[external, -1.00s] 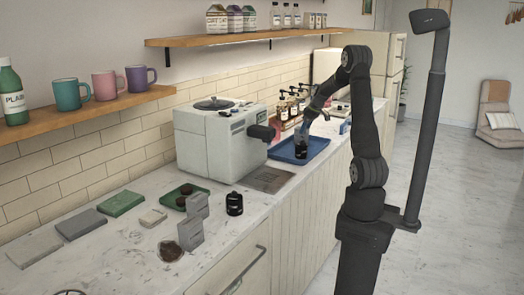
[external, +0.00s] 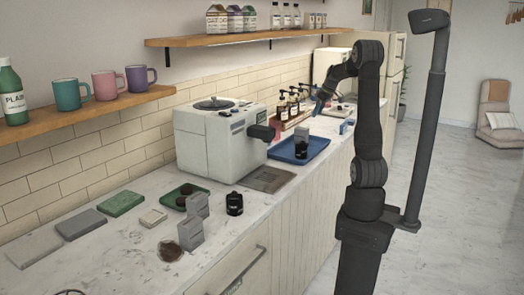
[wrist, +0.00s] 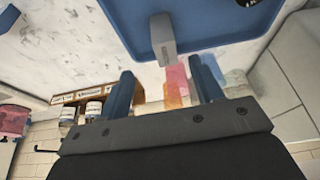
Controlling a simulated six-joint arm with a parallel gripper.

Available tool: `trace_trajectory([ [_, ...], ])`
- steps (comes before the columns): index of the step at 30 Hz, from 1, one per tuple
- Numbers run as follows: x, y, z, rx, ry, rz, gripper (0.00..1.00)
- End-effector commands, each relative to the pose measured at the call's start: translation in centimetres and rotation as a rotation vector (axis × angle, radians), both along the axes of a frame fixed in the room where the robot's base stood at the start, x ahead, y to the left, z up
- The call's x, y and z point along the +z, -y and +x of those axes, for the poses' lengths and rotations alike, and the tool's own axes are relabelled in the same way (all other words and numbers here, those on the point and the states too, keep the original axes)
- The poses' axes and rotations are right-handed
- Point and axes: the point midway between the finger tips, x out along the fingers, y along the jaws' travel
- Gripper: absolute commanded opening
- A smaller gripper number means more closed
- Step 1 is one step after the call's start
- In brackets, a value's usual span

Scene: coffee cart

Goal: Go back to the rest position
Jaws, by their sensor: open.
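My gripper (external: 318,107) is raised over the far part of the counter, above and beyond the blue tray (external: 318,147). In the wrist view its two blue fingers (wrist: 165,85) are spread apart with nothing held between them. A small dark cup-like object (external: 300,150) stands on the tray, apart from my gripper. In the wrist view the tray (wrist: 215,24) is at the top, with a grey upright piece (wrist: 163,38) on it, ahead of the fingers.
A white coffee machine (external: 220,140) stands left of the tray. Several pump bottles (external: 285,105) stand in a wooden rack by the wall. A black canister (external: 235,203) is nearer on the counter. A shelf (external: 240,37) runs above. Free floor lies to the right.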

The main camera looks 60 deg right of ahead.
Motion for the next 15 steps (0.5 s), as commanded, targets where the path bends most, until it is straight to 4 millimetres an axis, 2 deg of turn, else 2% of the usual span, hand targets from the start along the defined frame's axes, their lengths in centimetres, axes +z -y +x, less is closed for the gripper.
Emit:
trace_trajectory([
  [3, 1.0, -1.4, 2.0, 0.014, -0.002, -0.002, 0.6],
  [15, 4.3, -6.3, 7.4, 0.041, -0.009, 0.0, 0.6],
])
